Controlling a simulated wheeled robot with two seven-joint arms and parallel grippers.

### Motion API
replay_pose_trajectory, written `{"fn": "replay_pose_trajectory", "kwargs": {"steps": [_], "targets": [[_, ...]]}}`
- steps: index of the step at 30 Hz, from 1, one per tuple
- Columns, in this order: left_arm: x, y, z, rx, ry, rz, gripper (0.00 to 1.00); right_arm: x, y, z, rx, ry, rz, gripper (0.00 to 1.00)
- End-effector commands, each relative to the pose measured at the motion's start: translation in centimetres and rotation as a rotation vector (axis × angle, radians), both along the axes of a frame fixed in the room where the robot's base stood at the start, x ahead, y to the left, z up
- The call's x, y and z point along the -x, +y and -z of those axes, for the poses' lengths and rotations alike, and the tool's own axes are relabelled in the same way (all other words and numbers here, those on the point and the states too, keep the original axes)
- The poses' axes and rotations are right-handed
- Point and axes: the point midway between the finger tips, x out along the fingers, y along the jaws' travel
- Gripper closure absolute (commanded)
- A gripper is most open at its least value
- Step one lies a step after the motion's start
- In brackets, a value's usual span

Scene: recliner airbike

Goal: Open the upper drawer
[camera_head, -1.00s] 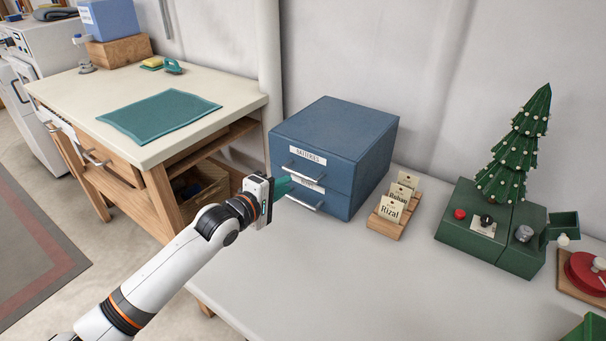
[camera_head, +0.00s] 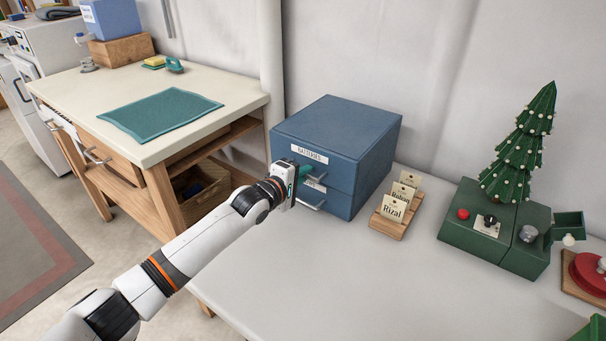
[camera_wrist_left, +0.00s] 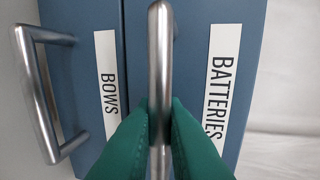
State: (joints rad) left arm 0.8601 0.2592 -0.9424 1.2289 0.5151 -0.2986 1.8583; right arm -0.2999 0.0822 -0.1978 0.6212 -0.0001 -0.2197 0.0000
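The blue two-drawer cabinet (camera_head: 350,150) stands on the light table. Its upper drawer carries a BATTERIES label (camera_head: 310,154) and looks closed. In the left wrist view the picture is turned sideways, with the BATTERIES label (camera_wrist_left: 222,82) right of the upper drawer's metal handle (camera_wrist_left: 160,45). My left gripper (camera_wrist_left: 160,112) has its green fingers on either side of this handle, close against it. My right gripper is out of view.
The lower drawer has a BOWS label (camera_wrist_left: 108,85) and its own handle (camera_wrist_left: 42,95), close beside my fingers. A wooden card holder (camera_head: 390,221) stands right of the cabinet. A green box (camera_head: 492,235) with a small tree is farther right. The front table area is clear.

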Motion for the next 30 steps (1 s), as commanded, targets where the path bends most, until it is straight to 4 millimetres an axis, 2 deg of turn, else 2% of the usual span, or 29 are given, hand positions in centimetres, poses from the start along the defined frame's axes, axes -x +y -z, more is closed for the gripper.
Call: {"fn": "replay_pose_trajectory", "kwargs": {"steps": [8, 14, 24, 30], "targets": [[0.1, 0.1, 0.0, -0.001, 0.001, 0.000, 1.00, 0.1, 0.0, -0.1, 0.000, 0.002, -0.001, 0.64], [1.5, 1.0, -0.3, 0.000, 0.005, -0.001, 1.00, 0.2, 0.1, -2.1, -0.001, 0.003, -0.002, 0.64], [7.4, 5.3, -0.6, -0.002, 0.009, -0.001, 1.00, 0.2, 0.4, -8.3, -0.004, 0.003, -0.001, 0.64], [10.7, 7.7, -0.4, -0.003, 0.006, 0.001, 1.00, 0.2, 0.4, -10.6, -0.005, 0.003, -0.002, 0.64]]}}
